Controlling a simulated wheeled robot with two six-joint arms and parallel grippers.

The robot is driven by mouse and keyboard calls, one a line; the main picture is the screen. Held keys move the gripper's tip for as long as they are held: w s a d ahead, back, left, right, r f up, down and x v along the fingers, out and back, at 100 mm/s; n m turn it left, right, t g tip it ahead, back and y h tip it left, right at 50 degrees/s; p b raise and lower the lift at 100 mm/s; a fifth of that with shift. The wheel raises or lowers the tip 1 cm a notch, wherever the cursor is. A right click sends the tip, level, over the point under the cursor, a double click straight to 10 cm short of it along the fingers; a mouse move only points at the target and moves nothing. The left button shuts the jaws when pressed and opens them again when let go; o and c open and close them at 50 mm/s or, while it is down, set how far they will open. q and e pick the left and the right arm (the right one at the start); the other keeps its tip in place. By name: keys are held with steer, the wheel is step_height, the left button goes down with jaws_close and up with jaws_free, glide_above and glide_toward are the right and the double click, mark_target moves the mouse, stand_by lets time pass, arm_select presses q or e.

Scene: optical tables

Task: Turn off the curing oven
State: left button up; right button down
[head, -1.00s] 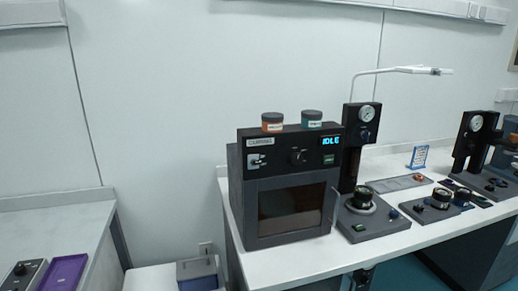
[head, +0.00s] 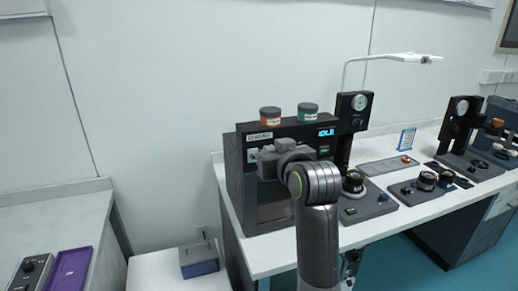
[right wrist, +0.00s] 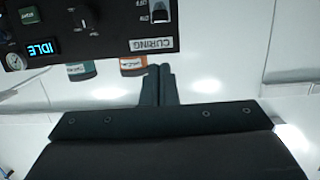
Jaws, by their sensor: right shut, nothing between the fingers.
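The curing oven (head: 236,185) is a dark box on the white table, and its blue display (head: 326,132) reads IDLE. My right arm hides most of its door and its knob in the head view. In the right wrist view the panel appears upside down, with the CURING label (right wrist: 150,45), the toggle switch (right wrist: 160,12) marked with on/off lettering, a black knob (right wrist: 83,17) and a green button (right wrist: 28,15). My right gripper (right wrist: 158,72) is shut and empty. Its fingertips appear just below the label in that view, apart from the switch. My left gripper is out of view.
An orange-lidded jar (head: 270,116) and a teal-lidded jar (head: 307,111) stand on the oven. A gauge stand (head: 353,104) and other instruments are to its right. A grey box (head: 199,261) sits on a low surface at left; a purple tray (head: 72,268) lies on the left table.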

mark_target(252, 134)
steer(key=shift+s+a+r, duration=0.1)
steer(key=shift+s+r, duration=0.1)
steer(key=shift+r, duration=0.65)
steer(key=shift+w, duration=0.1)
steer(key=p+x, duration=0.3)
steer(key=x, duration=0.6)
steer(key=shift+w+a+r, duration=0.1)
steer(key=shift+w+r, duration=0.05)
steer(key=shift+w+f+p, duration=0.2)
steer(key=shift+f+p, duration=0.1)
steer(key=shift+p, duration=0.05)
steer(key=f, duration=0.1)
steer(key=s+f, duration=0.1)
steer(key=f+p, duration=0.1)
steer(key=shift+s+d+f, duration=0.1)
steer(key=shift+s+d, duration=0.15)
steer(key=shift+s, duration=0.15)
